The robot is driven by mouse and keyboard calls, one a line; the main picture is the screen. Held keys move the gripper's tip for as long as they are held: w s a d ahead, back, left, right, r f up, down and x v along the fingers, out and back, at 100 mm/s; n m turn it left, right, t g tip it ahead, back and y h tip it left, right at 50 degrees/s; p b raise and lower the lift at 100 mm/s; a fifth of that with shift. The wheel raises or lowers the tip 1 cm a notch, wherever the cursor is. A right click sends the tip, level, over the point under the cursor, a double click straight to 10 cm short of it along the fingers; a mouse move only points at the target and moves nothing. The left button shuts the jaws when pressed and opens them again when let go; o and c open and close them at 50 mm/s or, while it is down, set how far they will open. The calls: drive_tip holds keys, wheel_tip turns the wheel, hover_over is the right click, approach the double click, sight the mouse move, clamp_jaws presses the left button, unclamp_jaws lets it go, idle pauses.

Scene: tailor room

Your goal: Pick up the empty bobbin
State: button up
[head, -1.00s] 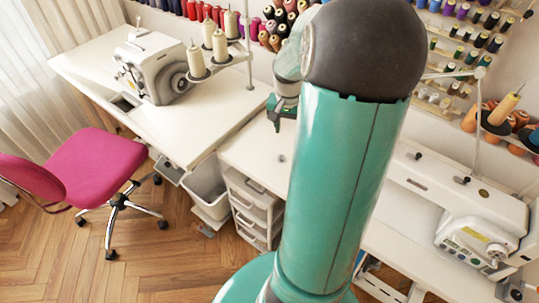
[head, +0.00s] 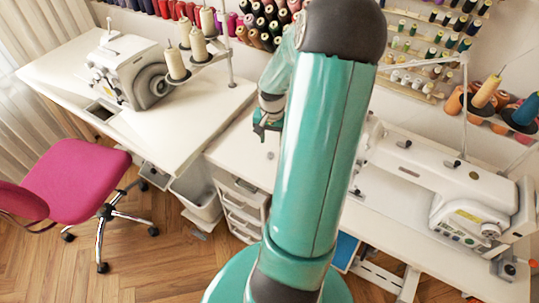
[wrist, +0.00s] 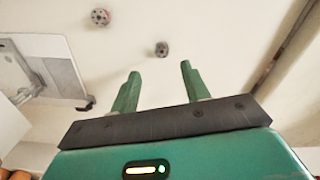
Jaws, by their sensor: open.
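Two small grey, round, bobbin-like pieces lie apart on the white tabletop in the wrist view. One bobbin (wrist: 162,49) is just beyond my fingertips, near the line between them; the other bobbin (wrist: 100,16) is farther off to the left. I cannot tell which is empty. In the head view one small grey piece (head: 270,155) shows on the table, below my gripper (head: 264,131). My gripper, also in the wrist view (wrist: 160,72), is open with nothing between its fingers. My arm hides part of the table in the head view.
A white sewing machine (head: 440,185) stands on the table to the right, and a grey-white overlocker (head: 130,72) on the left table (head: 195,115). Thread cones stand behind. A pink chair (head: 75,180) is at left. The tabletop around the bobbins is mostly clear.

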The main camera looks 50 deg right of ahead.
sight(271, 156)
drive_tip(key=f, duration=0.6)
drive_tip(key=shift+w+a+f, duration=0.1)
drive_tip(key=shift+a+f, duration=0.15)
drive_tip(key=shift+f, duration=0.1)
drive_tip(key=shift+c, duration=0.5)
clamp_jaws()
